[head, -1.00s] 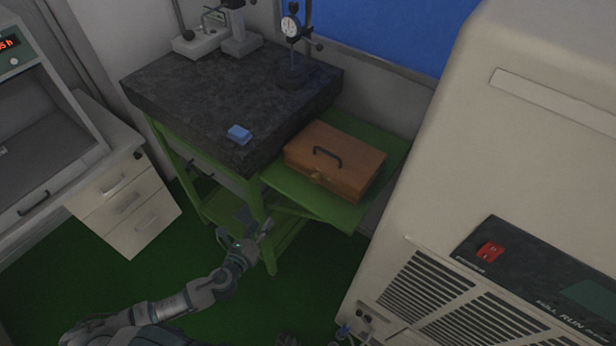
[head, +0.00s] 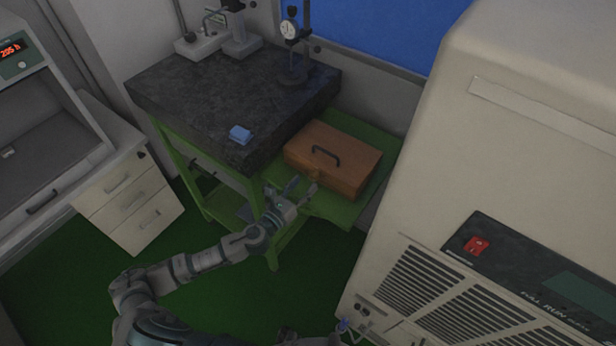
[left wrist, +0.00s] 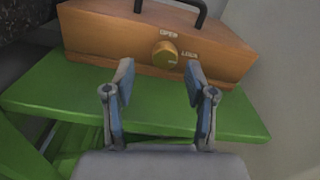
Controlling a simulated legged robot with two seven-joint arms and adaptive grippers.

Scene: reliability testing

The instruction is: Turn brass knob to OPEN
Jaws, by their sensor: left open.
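The brass knob (left wrist: 165,54) is on the front face of a brown wooden case (head: 333,158) with a black handle. The case also shows in the left wrist view (left wrist: 105,40). The labels OPEN, above the knob, and LOCK, to its right, are on that face. My left gripper (head: 303,186) is open and empty in front of the case. In the left wrist view its fingers (left wrist: 160,80) are apart, with the knob beyond and between them, not touching it.
The case stands on a green shelf (left wrist: 190,112) beside a dark granite slab (head: 205,100) that bears a blue block (head: 240,134) and a dial gauge stand. A large beige machine (head: 480,160) stands at the right. A drawer cabinet (head: 130,205) is at the left.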

